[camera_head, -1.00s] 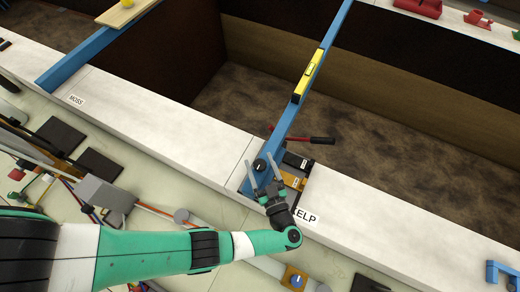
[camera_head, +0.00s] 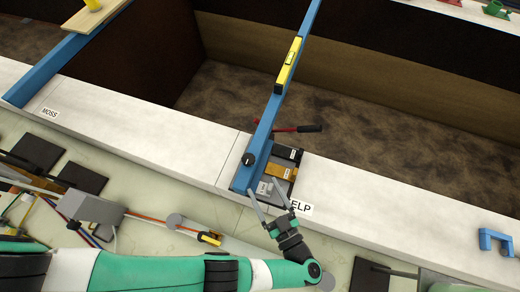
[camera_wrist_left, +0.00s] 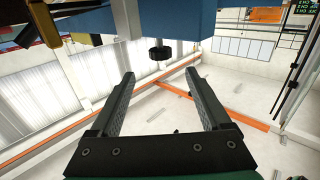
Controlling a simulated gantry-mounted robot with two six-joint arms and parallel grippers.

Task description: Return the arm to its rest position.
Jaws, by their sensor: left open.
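My left gripper (camera_head: 269,194) is open and empty in the head view. It sits just in front of the near end of a blue beam (camera_head: 266,130), close to the white ledge with the KELP label (camera_head: 301,208), which it partly hides. A black knob (camera_head: 248,159) is on the near end of the beam. In the left wrist view my left gripper (camera_wrist_left: 162,82) shows its two fingers spread apart with nothing between them. The black knob (camera_wrist_left: 159,53) shows beyond the fingertips under the blue part. My right gripper is not in view.
A yellow level (camera_head: 288,65) lies on the beam. A tool with a dark handle (camera_head: 309,128) and a dark tray (camera_head: 295,154) are beside it. A second blue beam (camera_head: 45,75) is at the left, by the MOSS label (camera_head: 50,112). A blue bracket (camera_head: 497,240) stands at the right.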

